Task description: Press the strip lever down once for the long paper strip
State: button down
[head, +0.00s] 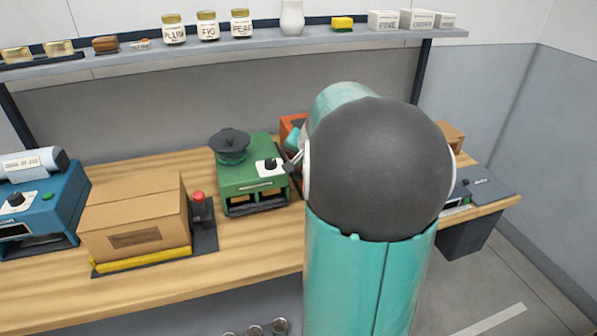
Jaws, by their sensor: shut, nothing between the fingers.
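I cannot make out the strip lever or a long paper strip for certain; my own arm covers the middle right of the head view. A small part of my gripper (292,162) shows at the arm's left edge, shut and empty, close to the right side of the green machine (238,177). I cannot tell whether it touches anything. The green machine has a black dial on a white plate, two front openings and a dark pot (230,145) on top. An orange machine (290,125) behind my arm is mostly hidden.
A cardboard box (135,220) sits on a yellow-edged base beside a red button (198,200). A blue machine (40,205) stands at far left. A dark grey device (485,190) is at the bench's right end. A shelf (260,38) with jars runs above.

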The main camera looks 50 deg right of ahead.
aim_at(300, 179)
jog(key=shift+f, duration=0.15)
jog(key=shift+f, duration=0.25)
jog(key=shift+s+a+f, duration=0.1)
jog(key=shift+s+f, duration=0.05)
jog(key=shift+f, duration=0.75)
jog(key=shift+s+a+f, duration=0.1)
jog(key=shift+s+f, duration=0.05)
jog(key=shift+f, duration=0.8)
jog(key=shift+s+a+f, duration=0.1)
jog(key=shift+s+f, duration=0.05)
jog(key=shift+f, duration=0.75)
dwell(2.6)
jog(key=shift+r, duration=0.1)
dwell(0.4)
jog(key=shift+w+d+r, duration=0.1)
jog(key=shift+w+r, duration=0.05)
jog(key=shift+r, duration=0.85)
jog(key=shift+w+d+r, duration=0.1)
jog(key=shift+w+r, duration=0.05)
jog(key=shift+r, duration=0.9)
jog(key=shift+w+d+r, duration=0.1)
jog(key=shift+w+r, duration=0.05)
jog(key=shift+r, duration=0.85)
